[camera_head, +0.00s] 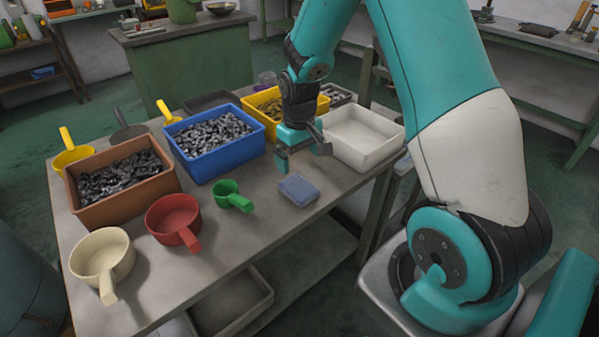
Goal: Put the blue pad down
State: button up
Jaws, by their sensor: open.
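The blue pad (299,190) is a small flat block lying on the grey table near its front edge, right of the green scoop. My gripper (303,162) is open and points down above and just behind the pad. It appears apart from the pad, with nothing visible between its fingers. My gripper and wrist hide part of the yellow bin behind them.
The grey table (225,245) holds a white empty bin (362,137), a blue bin (214,143), a yellow bin (264,104) and a brown bin (122,185). Green (232,196), red (174,219) and cream (101,258) scoops stand along the front. Bare tabletop surrounds the pad's front.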

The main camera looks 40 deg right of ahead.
jog(key=s+a+r+n+y, duration=0.2)
jog(key=s+a+r, duration=0.3)
jog(key=a+r, duration=0.65)
jog(key=s+a+r+n, duration=0.1)
jog(key=s+a+r, duration=0.1)
jog(key=s, duration=0.3)
jog(key=s+a+r+n+y, duration=0.1)
jog(key=s+a+r+n, duration=0.1)
jog(key=s+a, duration=0.3)
jog(key=s+a+r+n+y, duration=0.1)
jog(key=s+a+r, duration=0.2)
jog(key=s, duration=0.4)
jog(key=shift+a+r+n, duration=0.25)
jog(key=shift+a+n, duration=0.05)
jog(key=shift+a, duration=0.2)
jog(key=shift+r+p, duration=0.75)
jog(key=shift+r, duration=0.05)
